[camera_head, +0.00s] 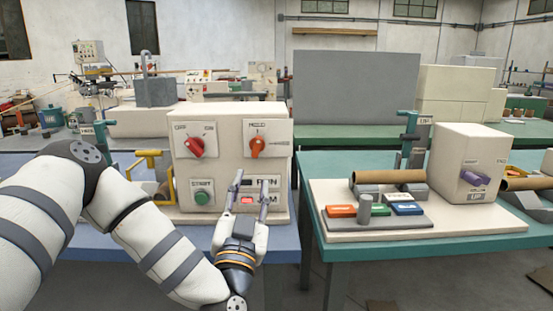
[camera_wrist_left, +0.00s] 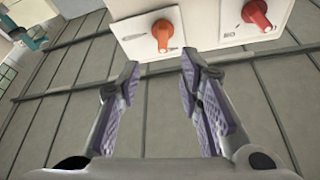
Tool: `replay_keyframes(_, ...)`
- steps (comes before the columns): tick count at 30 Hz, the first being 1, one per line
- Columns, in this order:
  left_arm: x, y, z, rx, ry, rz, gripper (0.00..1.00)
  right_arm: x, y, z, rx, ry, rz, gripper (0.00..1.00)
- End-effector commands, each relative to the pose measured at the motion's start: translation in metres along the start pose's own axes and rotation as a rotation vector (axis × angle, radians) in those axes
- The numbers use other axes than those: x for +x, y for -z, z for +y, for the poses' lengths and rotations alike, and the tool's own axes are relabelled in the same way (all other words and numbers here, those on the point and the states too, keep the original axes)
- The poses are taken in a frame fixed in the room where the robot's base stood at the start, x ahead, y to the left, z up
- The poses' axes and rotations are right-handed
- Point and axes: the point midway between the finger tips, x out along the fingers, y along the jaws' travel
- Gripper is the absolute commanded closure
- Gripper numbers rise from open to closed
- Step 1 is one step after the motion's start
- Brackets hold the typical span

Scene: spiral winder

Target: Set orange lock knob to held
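The orange lock knob (camera_head: 257,146) is on a white plate at the upper right of the cream machine box's front. One label reads like HELD above it and a smaller one is at its right. Its handle looks nearly upright; the exact setting is hard to tell. My left gripper (camera_head: 251,182) is open and empty, fingers pointing up, below the knob in the head view. In the left wrist view, the orange knob (camera_wrist_left: 163,35) lies just beyond the gap between the open fingertips (camera_wrist_left: 160,68), apart from them. My right gripper is out of view.
A red knob (camera_head: 195,145) sits left of the orange one, with a green button (camera_head: 202,198) below. A yellow bracket (camera_head: 148,163) stands left. The teal table (camera_head: 317,237) at right holds another machine.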

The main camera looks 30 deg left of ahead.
Motion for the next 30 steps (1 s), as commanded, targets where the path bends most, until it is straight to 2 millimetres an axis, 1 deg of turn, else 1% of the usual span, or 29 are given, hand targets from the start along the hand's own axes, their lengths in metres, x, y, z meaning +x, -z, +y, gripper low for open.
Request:
replay_keyframes(1,0.008,0.007,0.001,0.001,-0.003,0.014,0.67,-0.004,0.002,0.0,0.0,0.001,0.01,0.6)
replay_keyframes(3,0.021,0.012,-0.003,0.003,0.005,0.024,0.67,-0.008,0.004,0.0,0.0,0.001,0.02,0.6)
replay_keyframes(5,0.037,0.007,-0.005,-0.001,0.013,0.014,0.67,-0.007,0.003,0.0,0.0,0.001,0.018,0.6)
replay_keyframes(6,0.048,0.005,-0.005,-0.001,0.013,0.011,0.67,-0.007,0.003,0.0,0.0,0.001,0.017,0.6)
replay_keyframes(9,0.073,0.003,-0.004,0.0,0.009,0.007,0.67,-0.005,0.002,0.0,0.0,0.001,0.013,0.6)
replay_keyframes(13,0.098,0.003,-0.003,0.001,0.006,0.006,0.67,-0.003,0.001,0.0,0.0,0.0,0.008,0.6)
replay_keyframes(15,0.107,0.003,-0.002,0.001,0.005,0.005,0.67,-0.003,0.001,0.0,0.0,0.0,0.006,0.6)
replay_keyframes(18,0.113,0.003,-0.002,0.001,0.004,0.005,0.67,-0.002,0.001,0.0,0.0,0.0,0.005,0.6)
replay_keyframes(25,0.115,0.003,-0.002,0.001,0.002,0.004,0.67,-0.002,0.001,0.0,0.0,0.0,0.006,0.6)
replay_keyframes(26,0.115,0.003,-0.002,0.001,0.002,0.004,0.69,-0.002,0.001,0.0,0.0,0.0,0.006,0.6)
replay_keyframes(27,0.115,0.003,-0.002,0.001,0.002,0.004,0.78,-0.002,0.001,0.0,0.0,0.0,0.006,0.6)
replay_keyframes(29,0.114,0.003,-0.002,0.001,0.002,0.004,0.92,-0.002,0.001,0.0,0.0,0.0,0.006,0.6)
replay_keyframes(30,0.114,0.003,-0.002,0.001,0.002,0.004,1.0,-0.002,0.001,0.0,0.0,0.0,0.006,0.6)
